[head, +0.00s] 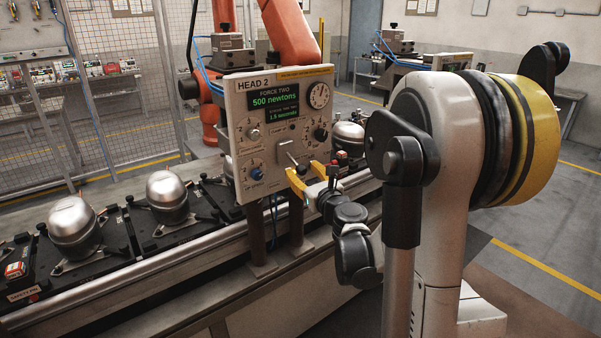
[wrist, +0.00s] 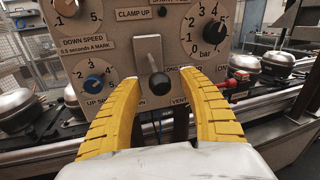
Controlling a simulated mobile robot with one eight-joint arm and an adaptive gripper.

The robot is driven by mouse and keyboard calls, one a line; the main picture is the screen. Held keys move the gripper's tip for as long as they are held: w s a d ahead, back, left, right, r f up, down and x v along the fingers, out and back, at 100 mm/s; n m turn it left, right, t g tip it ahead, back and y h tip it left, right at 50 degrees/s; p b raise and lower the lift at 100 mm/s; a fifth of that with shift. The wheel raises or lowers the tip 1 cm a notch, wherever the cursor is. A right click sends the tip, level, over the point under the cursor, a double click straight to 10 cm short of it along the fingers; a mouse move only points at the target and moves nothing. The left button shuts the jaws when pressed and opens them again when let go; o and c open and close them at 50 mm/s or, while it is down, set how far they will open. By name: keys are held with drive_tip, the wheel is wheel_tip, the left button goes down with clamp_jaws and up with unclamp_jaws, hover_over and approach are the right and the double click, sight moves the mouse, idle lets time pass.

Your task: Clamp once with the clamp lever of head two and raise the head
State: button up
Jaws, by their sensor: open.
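The Head 2 panel (head: 281,125) is a beige box whose screen reads "FORCE TWO", "500 newtons" and a seconds line. In the wrist view, the clamp lever (wrist: 157,81) is a metal stem with a black ball knob, under a "CLAMP UP" label. Its knob points down and toward the camera. My gripper (wrist: 161,77) is open, with its yellow fingers to the left and right of the knob and gaps on both sides. In the head view my gripper (head: 304,172) is at the panel's lower edge. The fingers partly cover the lower labels, including "VENT".
A blue knob (wrist: 95,81) sits left of the lever, and a black bar knob (wrist: 215,31) is at upper right. Silver compressors (head: 167,188) stand on black pallets along the conveyor rail (head: 180,250). An orange robot arm (head: 290,35) stands behind the panel.

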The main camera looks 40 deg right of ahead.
drive_tip(key=shift+w+d, duration=0.1)
drive_tip(key=shift+w, duration=0.5)
clamp_jaws()
drive_tip(key=shift+r, duration=0.2)
